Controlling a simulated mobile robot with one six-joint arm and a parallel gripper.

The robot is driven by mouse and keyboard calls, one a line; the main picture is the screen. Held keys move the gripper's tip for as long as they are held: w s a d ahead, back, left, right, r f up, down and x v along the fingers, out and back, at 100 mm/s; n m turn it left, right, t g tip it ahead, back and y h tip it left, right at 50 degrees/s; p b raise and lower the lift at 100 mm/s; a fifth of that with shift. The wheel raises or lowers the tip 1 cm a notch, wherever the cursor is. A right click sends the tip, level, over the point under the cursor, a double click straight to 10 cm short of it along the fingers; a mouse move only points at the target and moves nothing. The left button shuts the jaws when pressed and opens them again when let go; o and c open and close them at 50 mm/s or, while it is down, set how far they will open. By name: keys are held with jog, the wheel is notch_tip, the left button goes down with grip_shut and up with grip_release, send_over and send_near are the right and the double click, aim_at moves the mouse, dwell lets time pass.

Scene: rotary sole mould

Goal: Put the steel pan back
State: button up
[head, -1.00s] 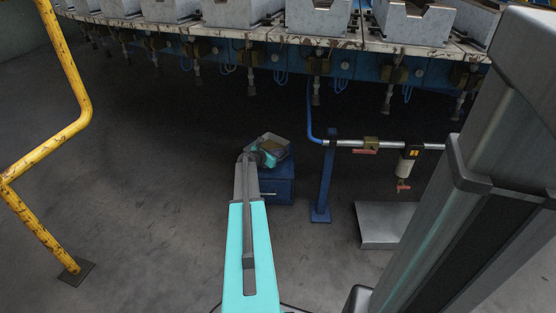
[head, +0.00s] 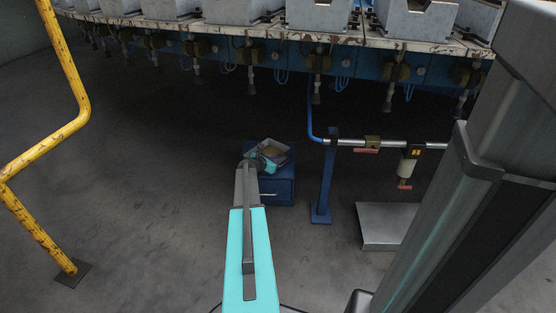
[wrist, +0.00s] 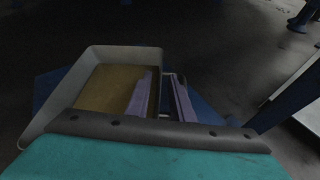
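The steel pan (head: 272,143) is a grey open tray on top of a small blue cabinet (head: 280,188). In the wrist view the pan (wrist: 92,60) has sloping walls and a tan-brown floor or contents. My gripper (head: 264,160) is at the pan. In the wrist view its two purple-grey fingers (wrist: 162,98) stand apart, one over the inside of the pan and one outside its right wall, with a dark gap between them. The gripper body hides the pan's near side. I cannot tell whether a finger touches the wall.
A blue post (head: 325,180) with a pipe and valve stands right of the cabinet. A grey metal platform (head: 388,226) is farther right, below a hanging nozzle (head: 408,168). The rotary table (head: 250,35) with moulds spans the back. A yellow rail (head: 40,150) stands left. Floor left of the cabinet is clear.

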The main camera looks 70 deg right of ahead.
dwell(0.3)
jog(key=shift+a+r, duration=0.1)
jog(key=shift+r, duration=0.1)
jog(key=shift+w+a+r+p, duration=0.15)
jog(key=shift+a+r+p, duration=0.15)
jog(key=shift+a, duration=0.25)
jog(key=p+v, duration=0.3)
jog(key=v, duration=0.7)
jog(key=shift+a, duration=0.25)
jog(key=shift+w, duration=0.1)
